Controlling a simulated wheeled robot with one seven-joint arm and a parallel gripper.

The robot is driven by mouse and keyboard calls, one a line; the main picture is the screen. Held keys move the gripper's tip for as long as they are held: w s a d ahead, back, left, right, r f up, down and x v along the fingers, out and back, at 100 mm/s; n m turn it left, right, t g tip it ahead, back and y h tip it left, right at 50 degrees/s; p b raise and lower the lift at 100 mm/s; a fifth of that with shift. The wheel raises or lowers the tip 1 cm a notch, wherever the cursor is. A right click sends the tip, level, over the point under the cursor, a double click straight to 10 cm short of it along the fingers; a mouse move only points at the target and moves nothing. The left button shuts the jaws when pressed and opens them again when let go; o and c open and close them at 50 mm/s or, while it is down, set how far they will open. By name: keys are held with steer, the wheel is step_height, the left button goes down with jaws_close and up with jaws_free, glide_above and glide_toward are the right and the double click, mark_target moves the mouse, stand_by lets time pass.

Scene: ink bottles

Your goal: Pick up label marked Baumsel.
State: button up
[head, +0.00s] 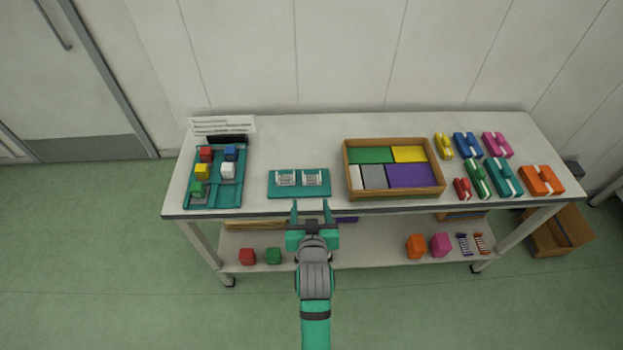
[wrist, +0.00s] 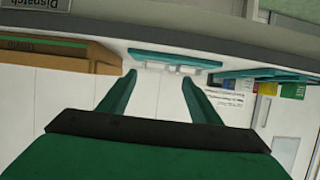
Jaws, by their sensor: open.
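Two small white labels stand side by side on a small teal holder (head: 298,194) near the table's front edge, a left label (head: 286,178) and a right label (head: 312,177). Their print is too small to read, so I cannot tell which says Baumsel. In the wrist view the holder (wrist: 175,59) appears beyond my fingertips, with the labels as small pale shapes. My gripper (head: 311,206) is open and empty, in front of the holder at the table's front edge. In the wrist view my gripper (wrist: 158,80) shows nothing between its two teal fingers.
A teal tray (head: 239,195) with coloured bottles stands left, before a white sign (head: 223,124). A wooden box (head: 398,195) with coloured blocks stands right of the holder. Several coloured items fill the table's right end. The table (head: 300,141) is bare behind the holder.

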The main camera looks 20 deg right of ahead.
mark_target(312, 185)
steer(key=w+d, duration=0.1)
steer(key=w, duration=0.3)
steer(key=w+d+f, duration=0.1)
steer(key=w, duration=0.1)
steer(key=shift+w+d, duration=0.25)
steer(key=shift+d, duration=0.35)
steer(key=shift+w+d+f, duration=0.1)
steer(key=shift+w+d, duration=0.05)
steer(key=shift+w, duration=0.1)
steer(key=w, duration=0.1)
steer(key=w+f, duration=0.1)
steer(key=w, duration=0.1)
steer(key=shift+w, duration=0.1)
steer(key=shift+w+d+f, duration=0.2)
steer(key=shift+w+f, duration=0.05)
steer(key=shift+w, duration=0.15)
steer(key=shift+d, duration=0.15)
steer(key=shift+c, duration=0.6)
steer(key=c, duration=0.7)
